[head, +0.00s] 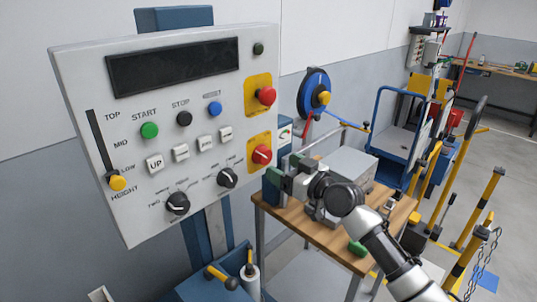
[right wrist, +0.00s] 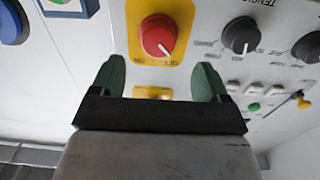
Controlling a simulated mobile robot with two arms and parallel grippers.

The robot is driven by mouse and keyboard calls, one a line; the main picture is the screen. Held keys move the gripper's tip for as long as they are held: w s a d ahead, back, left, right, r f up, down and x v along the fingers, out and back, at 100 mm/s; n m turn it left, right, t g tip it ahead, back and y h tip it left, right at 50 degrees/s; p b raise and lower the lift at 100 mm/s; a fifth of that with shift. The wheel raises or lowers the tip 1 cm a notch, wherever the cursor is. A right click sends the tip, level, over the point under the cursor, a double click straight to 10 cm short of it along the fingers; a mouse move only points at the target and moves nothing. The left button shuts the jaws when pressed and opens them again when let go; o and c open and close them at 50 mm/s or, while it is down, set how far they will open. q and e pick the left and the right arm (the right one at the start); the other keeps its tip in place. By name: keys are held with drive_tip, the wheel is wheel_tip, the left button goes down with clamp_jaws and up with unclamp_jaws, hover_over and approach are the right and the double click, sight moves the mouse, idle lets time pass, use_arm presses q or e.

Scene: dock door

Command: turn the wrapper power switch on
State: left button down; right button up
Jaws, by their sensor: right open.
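The wrapper control panel (head: 75,190) stands at the left in the head view. Its power switch appears to be the red rotary knob (head: 262,154) on the lower yellow plate at the right edge. In the right wrist view the red knob (right wrist: 158,36) shows a white pointer line slanting to the lower right; its small labels are hard to read. My right gripper (head: 284,174) is open and empty, just right of and below the knob in the head view. In the right wrist view its green fingertips (right wrist: 160,78) are apart, short of the knob. My left gripper is out of view.
A red mushroom button (head: 267,96) sits above the knob. Black dials (head: 228,177) and several buttons are to its left. A wooden table (head: 320,236) with a grey box (head: 345,165) stands behind my right arm. Yellow posts and carts are at the right.

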sight(267, 158)
drive_tip(key=x, duration=0.4)
drive_tip(key=shift+w+a+f, duration=0.1)
drive_tip(key=shift+w+a, duration=0.1)
drive_tip(key=shift+w, duration=0.2)
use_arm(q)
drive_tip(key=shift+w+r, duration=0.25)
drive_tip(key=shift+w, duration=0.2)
use_arm(e)
drive_tip(key=shift+x, duration=0.85)
drive_tip(key=shift+c, duration=0.4)
drive_tip(key=c, duration=0.8)
drive_tip(key=shift+f, duration=0.1)
drive_tip(key=shift+c, duration=0.2)
